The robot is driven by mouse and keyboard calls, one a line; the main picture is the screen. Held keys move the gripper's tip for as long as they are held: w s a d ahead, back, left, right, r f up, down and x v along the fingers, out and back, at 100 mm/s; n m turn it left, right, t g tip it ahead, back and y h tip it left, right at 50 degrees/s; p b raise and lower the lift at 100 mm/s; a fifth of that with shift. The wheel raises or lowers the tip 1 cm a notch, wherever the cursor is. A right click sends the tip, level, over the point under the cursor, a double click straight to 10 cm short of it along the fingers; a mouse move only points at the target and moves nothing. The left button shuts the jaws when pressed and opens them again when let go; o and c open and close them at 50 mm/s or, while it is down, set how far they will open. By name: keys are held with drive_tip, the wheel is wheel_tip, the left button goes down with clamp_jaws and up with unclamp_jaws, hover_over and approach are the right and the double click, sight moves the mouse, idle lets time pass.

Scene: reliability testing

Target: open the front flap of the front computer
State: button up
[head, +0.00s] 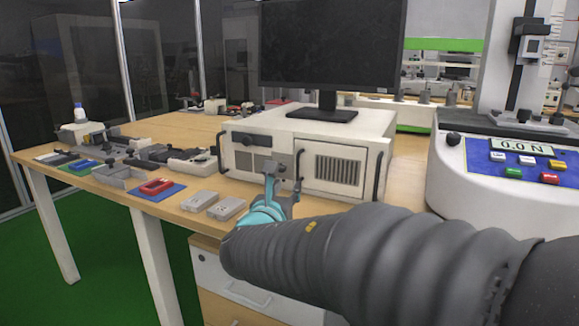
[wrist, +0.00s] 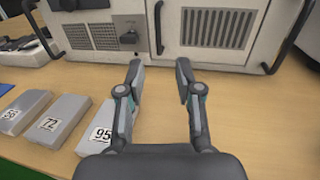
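The front computer (head: 310,122) is a white box on the wooden table with a black monitor on top. Its front flap (head: 338,170), a right-hand panel with a dark grille, looks shut; it also shows at the top of the wrist view (wrist: 218,27). A dark vertical handle (wrist: 158,27) stands at the flap's left edge. My gripper (wrist: 160,68) is open and empty, its two fingers pointing at the computer's front, with the handle ahead of the gap between them. The fingers appear apart from the handle. In the head view my gripper (head: 283,172) partly hides the computer's lower front.
Grey blocks (wrist: 50,118) marked with numbers lie left of my gripper. Dark side handles (head: 379,177) stick out. A force tester (head: 475,170) stands at right. Bare tabletop lies before the computer.

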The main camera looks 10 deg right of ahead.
sight(297, 169)
drive_tip(key=p+x, duration=0.1)
drive_tip(key=x, duration=1.1)
drive_tip(key=shift+w+f, duration=0.1)
drive_tip(key=shift+w, duration=0.25)
clamp_jaws()
